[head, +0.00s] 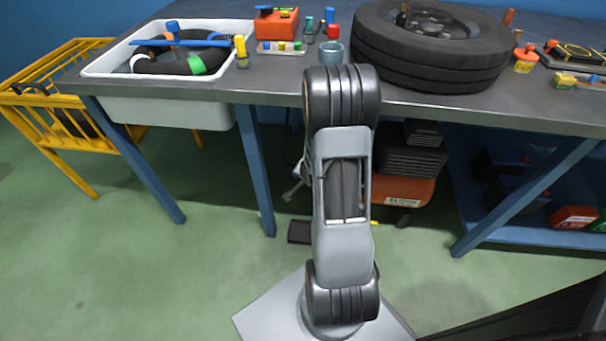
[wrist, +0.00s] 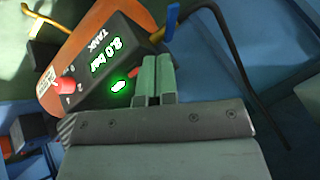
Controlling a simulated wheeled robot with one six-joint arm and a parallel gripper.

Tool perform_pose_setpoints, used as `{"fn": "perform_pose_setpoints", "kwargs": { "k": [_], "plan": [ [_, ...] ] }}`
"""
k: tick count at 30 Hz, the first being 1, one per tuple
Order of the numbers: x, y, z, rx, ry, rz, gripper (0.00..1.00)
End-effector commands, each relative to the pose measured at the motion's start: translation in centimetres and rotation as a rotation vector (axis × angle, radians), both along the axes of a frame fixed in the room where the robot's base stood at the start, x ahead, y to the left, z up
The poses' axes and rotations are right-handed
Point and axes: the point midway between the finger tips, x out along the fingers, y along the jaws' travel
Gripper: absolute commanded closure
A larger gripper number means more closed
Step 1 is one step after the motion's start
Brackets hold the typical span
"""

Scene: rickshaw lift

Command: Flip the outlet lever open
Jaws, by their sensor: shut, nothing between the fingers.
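In the wrist view, the blue outlet lever (wrist: 173,20) sits on a brass fitting (wrist: 158,36) at the top centre. A black hose (wrist: 236,52) curves near it, down and to the right. My gripper (wrist: 156,62) is shut and empty, with its fingertips just below the fitting in the picture. I cannot tell the gap in depth. Beside the fingers is a dark panel (wrist: 103,62) reading "TANK 8.0 bar", with a red knob (wrist: 66,84). The orange tank (wrist: 75,25) is behind it. In the head view, the orange compressor (head: 402,198) is under the bench, partly hidden by my arm.
The bench (head: 280,94) carries a white sink (head: 165,110), small tools and a large tyre (head: 395,70). Blue bench legs (head: 255,165) stand left of my arm and at right. A yellow rack (head: 75,150) stands at far left. Green floor at left is clear.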

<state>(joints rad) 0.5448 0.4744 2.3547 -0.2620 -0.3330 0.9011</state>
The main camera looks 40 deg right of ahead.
Motion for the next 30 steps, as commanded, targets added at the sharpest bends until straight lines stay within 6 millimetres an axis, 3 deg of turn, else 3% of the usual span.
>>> {"fn": "perform_pose_setpoints", "kwargs": {
  "k": [15,30],
  "plan": [
    [4.1,-1.8,-6.6,0.008,-0.009,-0.011,1.00],
    [5.4,-2.3,-8.0,0.008,-0.009,-0.009,1.00]
  ]
}}
